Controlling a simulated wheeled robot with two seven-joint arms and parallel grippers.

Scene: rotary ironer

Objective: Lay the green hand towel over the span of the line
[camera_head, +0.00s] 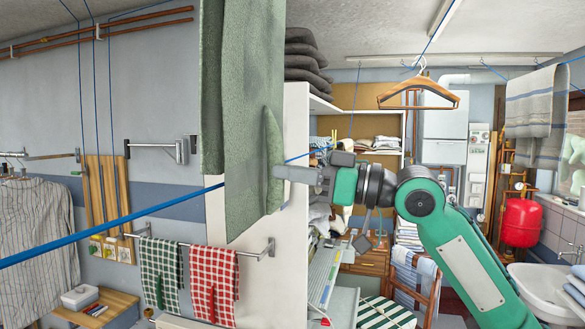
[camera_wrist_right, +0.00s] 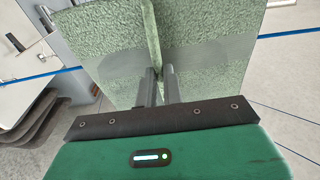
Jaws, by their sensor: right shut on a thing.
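The green hand towel (camera_head: 240,110) hangs tall and unfolded in the middle of the head view; its top runs out of the picture. My right gripper (camera_head: 280,172) is shut on its right edge. In the right wrist view the towel (camera_wrist_right: 105,55) has a fold pinched between the fingertips (camera_wrist_right: 160,75). The thick blue line (camera_head: 120,223) rises from the lower left and goes out of sight behind the towel. It also shows in the wrist view (camera_wrist_right: 290,33) on both sides of the towel. Whether any towel lies over the line cannot be told. My left gripper is not in view.
A rail with green and red checked towels (camera_head: 209,285) is below left. A striped shirt (camera_head: 38,235) hangs at far left. A wooden hanger (camera_head: 419,92) and a striped towel (camera_head: 533,110) hang at right. A white shelf unit (camera_head: 296,110) stands behind the towel.

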